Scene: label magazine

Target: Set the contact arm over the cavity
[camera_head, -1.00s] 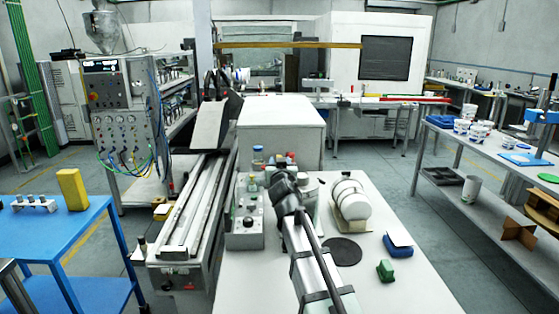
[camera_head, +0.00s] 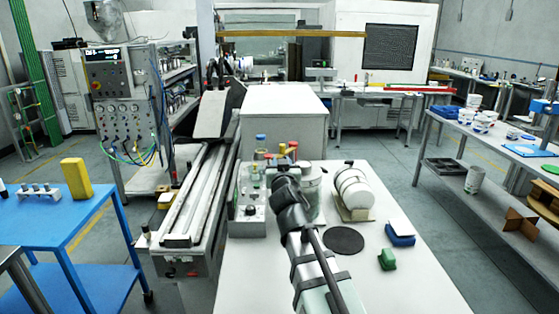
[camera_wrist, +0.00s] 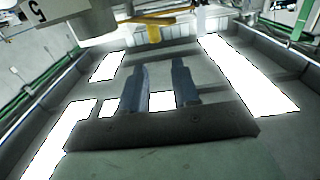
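My gripper shows in the wrist view (camera_wrist: 160,85) with two dark fingers standing apart and nothing between them. In the head view my arm reaches up from the bottom over the white table, and its dark end hides part of the tabletop. Its fingertips cannot be made out there. I cannot pick out the contact arm or the cavity with certainty in either view. White rolls on a stand (camera_head: 353,190) are on the table to the right of my arm's end, apart from it.
A grey control box (camera_head: 249,213) and several coloured-cap bottles stand left of and behind my arm's end. A black disc (camera_head: 343,240), green block (camera_head: 387,259) and blue block (camera_head: 399,238) lie to the right. The table's front right is clear.

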